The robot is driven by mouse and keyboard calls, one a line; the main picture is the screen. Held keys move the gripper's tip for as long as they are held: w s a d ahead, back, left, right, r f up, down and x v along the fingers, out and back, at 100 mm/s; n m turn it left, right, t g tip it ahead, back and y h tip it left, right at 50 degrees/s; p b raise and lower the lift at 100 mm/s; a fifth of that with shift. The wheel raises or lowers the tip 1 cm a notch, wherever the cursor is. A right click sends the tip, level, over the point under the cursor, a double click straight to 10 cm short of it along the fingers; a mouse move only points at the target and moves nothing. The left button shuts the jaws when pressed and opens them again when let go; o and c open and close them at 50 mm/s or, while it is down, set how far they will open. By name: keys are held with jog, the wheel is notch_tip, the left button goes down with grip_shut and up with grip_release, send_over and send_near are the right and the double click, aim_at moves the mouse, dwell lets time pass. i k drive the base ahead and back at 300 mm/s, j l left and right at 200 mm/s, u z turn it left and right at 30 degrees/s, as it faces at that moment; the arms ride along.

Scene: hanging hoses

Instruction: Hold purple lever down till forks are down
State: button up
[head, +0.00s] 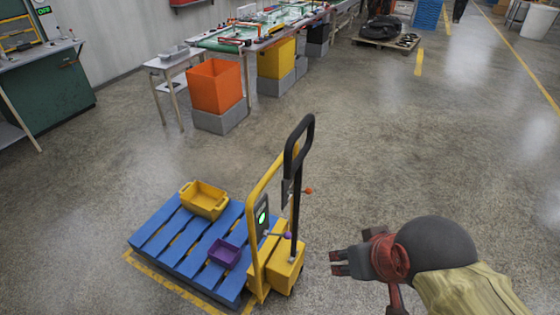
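A second lever with an orange knob (308,190) sits higher on the black handle (311,130). A yellow bin (204,199) and a purple bin (223,252) rest on the pallet. An orange bin (215,86) stands behind. The floor to the right is clear.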

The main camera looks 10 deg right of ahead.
aim_at(287, 236)
jog(key=i+j+z, duration=0.1)
jog(key=j, duration=0.3)
jog(key=i+j+z, duration=0.1)
jog(key=i+j, duration=0.15)
jog(key=j, duration=0.2)
jog(key=i+j, duration=0.15)
jog(key=j, duration=0.3)
jog(key=i+j+z, duration=0.15)
jog(key=j, duration=0.3)
jog(key=i+j+z, duration=0.1)
jog(key=j, duration=0.35)
jog(key=i+j+z, duration=0.1)
jog(key=j, duration=0.35)
jog(key=i+j+z, duration=0.1)
jog(key=j, duration=0.4)
jog(key=l+z, duration=0.2)
jog(key=l, duration=0.8)
jog(key=l+z, duration=0.2)
jog(key=l, duration=0.8)
